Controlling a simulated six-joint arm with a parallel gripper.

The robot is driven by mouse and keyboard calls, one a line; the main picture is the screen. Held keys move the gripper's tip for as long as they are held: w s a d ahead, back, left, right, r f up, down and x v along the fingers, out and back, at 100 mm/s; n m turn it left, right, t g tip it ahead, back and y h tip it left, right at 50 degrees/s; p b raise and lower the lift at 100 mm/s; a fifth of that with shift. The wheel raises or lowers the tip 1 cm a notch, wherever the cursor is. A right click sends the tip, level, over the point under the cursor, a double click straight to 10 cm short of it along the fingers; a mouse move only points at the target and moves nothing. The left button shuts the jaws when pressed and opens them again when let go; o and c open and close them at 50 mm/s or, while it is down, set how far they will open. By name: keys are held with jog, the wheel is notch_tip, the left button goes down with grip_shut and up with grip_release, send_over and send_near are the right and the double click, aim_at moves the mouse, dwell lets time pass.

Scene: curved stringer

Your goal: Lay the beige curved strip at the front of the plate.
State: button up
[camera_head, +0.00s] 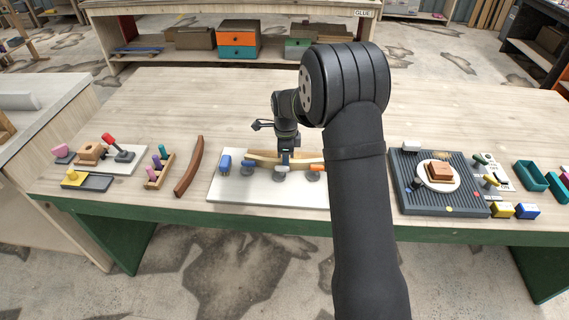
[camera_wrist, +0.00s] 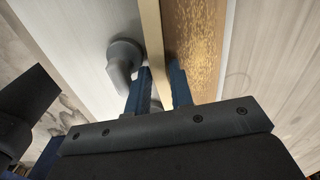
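The beige curved strip (camera_head: 262,158) lies across the white plate (camera_head: 240,190) in the head view. My gripper (camera_head: 284,164) is over its middle, pointing down. In the wrist view the strip (camera_wrist: 152,35) runs between the two fingers of my gripper (camera_wrist: 160,85), and they appear closed against its sides. A speckled golden-brown surface (camera_wrist: 193,35) lies right beside the strip. A grey round-headed piece (camera_wrist: 123,60) stands on the other side of it. My arm hides the plate's right end in the head view.
A blue clamp-like piece (camera_head: 225,163) stands on the plate's left, and an orange one (camera_head: 317,167) to the right. A dark brown curved strip (camera_head: 190,168) lies left of the plate. A ribbed grey tray (camera_head: 425,200) is at right. The table behind is clear.

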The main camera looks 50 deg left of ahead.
grip_shut()
jog(key=shift+r, duration=0.15)
jog(key=shift+r, duration=0.65)
notch_tip(320, 180, up, 3)
jog(key=shift+f, duration=0.1)
jog(key=w+d+r, duration=0.5)
jog(key=d+r, duration=0.1)
jog(key=d, duration=0.4)
jog(key=s+a, duration=0.1)
jog(key=s, duration=1.3)
jog(key=shift+s+f, duration=0.25)
jog(key=shift+f, duration=0.2)
